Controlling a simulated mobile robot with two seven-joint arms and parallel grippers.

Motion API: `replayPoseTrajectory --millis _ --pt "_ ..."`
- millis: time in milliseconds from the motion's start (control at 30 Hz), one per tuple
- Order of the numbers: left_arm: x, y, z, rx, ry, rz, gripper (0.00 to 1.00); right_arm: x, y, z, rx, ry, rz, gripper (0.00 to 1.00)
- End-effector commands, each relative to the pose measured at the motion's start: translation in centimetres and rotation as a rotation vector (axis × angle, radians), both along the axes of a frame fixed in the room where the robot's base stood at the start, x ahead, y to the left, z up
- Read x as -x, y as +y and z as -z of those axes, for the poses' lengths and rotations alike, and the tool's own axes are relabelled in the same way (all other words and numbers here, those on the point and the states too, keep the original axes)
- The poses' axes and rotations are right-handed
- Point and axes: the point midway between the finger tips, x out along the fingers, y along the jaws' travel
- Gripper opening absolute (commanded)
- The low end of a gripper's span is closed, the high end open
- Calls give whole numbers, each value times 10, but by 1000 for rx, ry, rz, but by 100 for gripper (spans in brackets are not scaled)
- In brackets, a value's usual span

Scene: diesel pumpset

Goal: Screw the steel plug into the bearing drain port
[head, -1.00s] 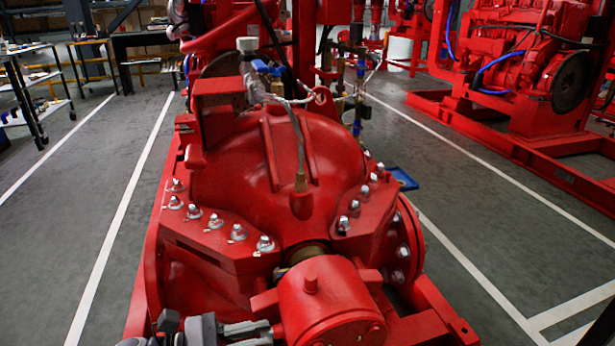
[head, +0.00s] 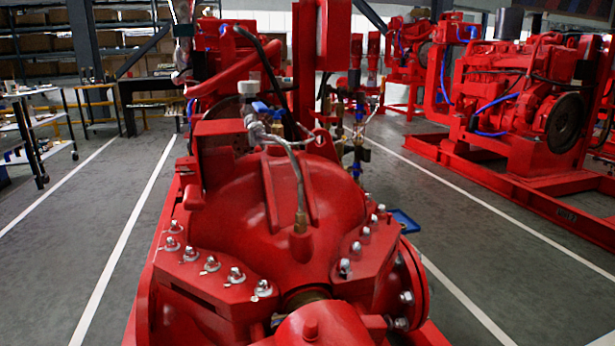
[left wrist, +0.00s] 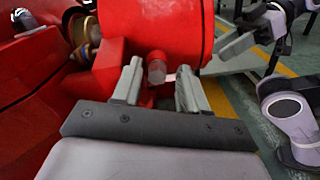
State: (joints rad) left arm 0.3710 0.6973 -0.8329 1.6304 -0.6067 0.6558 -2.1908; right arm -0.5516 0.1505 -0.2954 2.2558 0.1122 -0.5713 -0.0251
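The red bearing housing (head: 322,326) is cut off by the bottom edge of the head view. In the left wrist view the housing (left wrist: 165,28) fills the top middle. My left gripper (left wrist: 160,70) is close under it, its two fingers apart. A short round stub (left wrist: 157,71), dull reddish-grey, shows between the fingertips with gaps on both sides. I cannot tell whether it is the steel plug or part of the drain port. My right gripper (left wrist: 236,42) points left at the right of the housing; whether it holds anything is unclear. Neither gripper shows in the head view.
The red pump casing (head: 290,205) with bolted flanges lies beyond the housing. A hose fitting (head: 300,215) rises from its top. A blue tray (head: 404,220) lies on the floor at right. Clear grey floor (head: 90,270) with white lines runs along both sides.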

Motion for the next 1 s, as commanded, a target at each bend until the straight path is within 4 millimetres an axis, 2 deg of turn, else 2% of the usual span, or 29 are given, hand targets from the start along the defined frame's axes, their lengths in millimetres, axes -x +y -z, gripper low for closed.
replayPoseTrajectory --millis 33,233,467,600,700,833,1000 --pt "-3 2 -1 -1 -3 -10 49 4 1 5 3 18 -4 43" --pt "-5 3 -1 -2 -3 -13 49 2 5 1 -24 17 -10 43" --pt "-6 4 -1 -3 -3 -17 49 -7 29 -26 -176 16 -51 43" --pt "4 35 1 -8 0 -18 49 -6 27 -26 -166 17 -47 43" --pt "10 50 1 -6 1 -13 49 -6 26 -26 -162 14 -45 43" --pt "16 63 1 -2 2 -7 49 -6 25 -26 -156 13 -43 43" --pt "19 69 1 -1 0 -3 49 -6 25 -26 -154 12 -42 43"
